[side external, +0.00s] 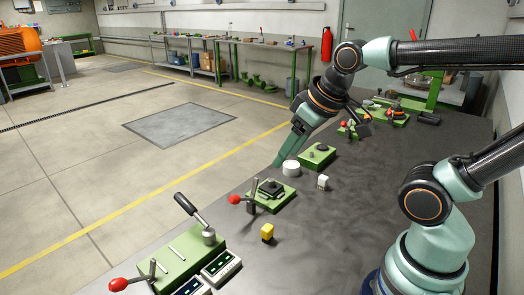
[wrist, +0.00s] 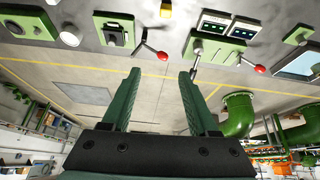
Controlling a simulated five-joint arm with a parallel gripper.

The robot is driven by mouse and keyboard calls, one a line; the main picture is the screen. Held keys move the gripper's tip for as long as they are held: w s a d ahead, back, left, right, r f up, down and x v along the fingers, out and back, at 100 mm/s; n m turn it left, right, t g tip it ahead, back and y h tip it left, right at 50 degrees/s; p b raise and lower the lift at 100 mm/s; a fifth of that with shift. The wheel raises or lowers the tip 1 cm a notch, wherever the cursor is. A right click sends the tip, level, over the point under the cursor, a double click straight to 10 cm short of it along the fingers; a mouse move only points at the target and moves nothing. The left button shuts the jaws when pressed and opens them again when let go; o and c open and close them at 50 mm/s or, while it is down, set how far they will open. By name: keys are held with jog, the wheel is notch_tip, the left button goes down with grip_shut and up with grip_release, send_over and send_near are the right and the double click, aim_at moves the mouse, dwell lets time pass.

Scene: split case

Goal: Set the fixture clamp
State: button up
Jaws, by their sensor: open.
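A green fixture (side external: 272,203) with a black square part on top and a red-knobbed lever (side external: 234,199) sits mid-bench, near the bench's left edge. In the wrist view the fixture (wrist: 103,41) is at top left, and its red knob (wrist: 162,55) lies above the gap between the fingers. A longer green fixture (side external: 176,262) in the foreground has a dark-handled lever and another red knob. I cannot tell which of these is the fixture clamp. My gripper (side external: 281,160) is open and empty, beyond the mid-bench fixture near the white cylinder; its fingers (wrist: 162,75) stand wide apart.
A white cylinder (side external: 291,169), a white cube (side external: 323,182), a yellow block (side external: 267,232) and a green base with a dark round top (side external: 317,157) stand around the fixture. Two display boxes (side external: 221,267) are in the foreground. The dark bench (side external: 340,235) is clear toward my base.

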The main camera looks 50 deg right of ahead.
jog(key=w+a+f+n+g, duration=0.1)
jog(key=w+f+n, duration=0.1)
jog(key=w+n, duration=0.35)
jog(key=n, duration=1)
send_near(235, 197)
jog(key=shift+g, duration=0.4)
jog(key=x, duration=0.9)
jog(key=shift+w, duration=0.45)
grip_shut()
jog(key=shift+s, duration=0.1)
